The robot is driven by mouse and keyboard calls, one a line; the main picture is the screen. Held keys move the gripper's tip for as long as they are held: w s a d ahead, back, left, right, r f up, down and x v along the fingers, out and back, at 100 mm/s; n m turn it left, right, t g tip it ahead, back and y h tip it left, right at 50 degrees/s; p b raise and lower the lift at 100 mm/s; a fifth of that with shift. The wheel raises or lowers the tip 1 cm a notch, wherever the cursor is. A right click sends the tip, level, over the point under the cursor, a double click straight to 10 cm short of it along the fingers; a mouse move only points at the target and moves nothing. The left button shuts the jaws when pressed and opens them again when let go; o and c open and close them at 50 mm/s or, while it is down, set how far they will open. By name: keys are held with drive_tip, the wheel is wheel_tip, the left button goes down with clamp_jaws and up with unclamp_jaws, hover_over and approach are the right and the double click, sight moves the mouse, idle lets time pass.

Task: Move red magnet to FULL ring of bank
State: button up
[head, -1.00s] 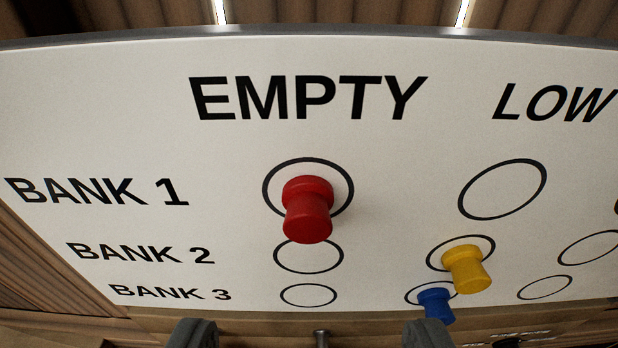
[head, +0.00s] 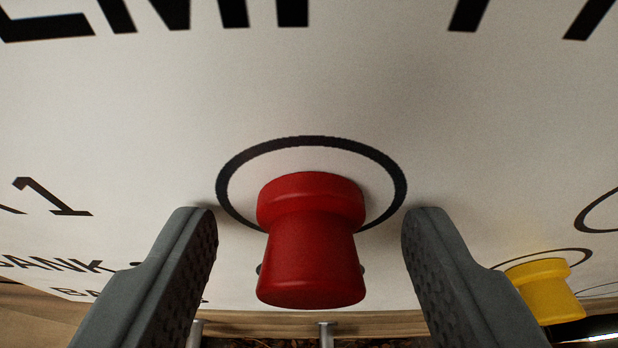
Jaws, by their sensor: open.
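The red magnet (head: 311,240) sits on the white board inside the black ring (head: 312,141) in the BANK 1 row under EMPTY. My gripper (head: 310,215) is open, with one grey finger on each side of the magnet and a clear gap to it on both sides. The FULL ring is outside this view. The magnet hides the lower part of its ring and most of the ring below it.
A yellow magnet (head: 546,290) is on the board at lower right, just beyond my right finger. Part of another ring (head: 594,212) shows at the right edge. The board (head: 420,110) is bare around the red magnet's ring.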

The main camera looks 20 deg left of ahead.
sight(312, 6)
drive_tip(key=shift+c, duration=0.3)
drive_tip(key=c, duration=1)
drive_tip(key=shift+s+r, duration=0.25)
drive_tip(key=shift+r, duration=0.25)
wheel_tip(312, 6, up, 6)
drive_tip(key=shift+f, duration=0.1)
drive_tip(key=shift+v, duration=0.75)
drive_tip(key=s+d, duration=0.2)
drive_tip(key=s, duration=0.6)
drive_tip(key=s+d, duration=0.3)
drive_tip(key=s, duration=0.6)
drive_tip(key=shift+s, duration=0.25)
drive_tip(key=shift+f, duration=0.15)
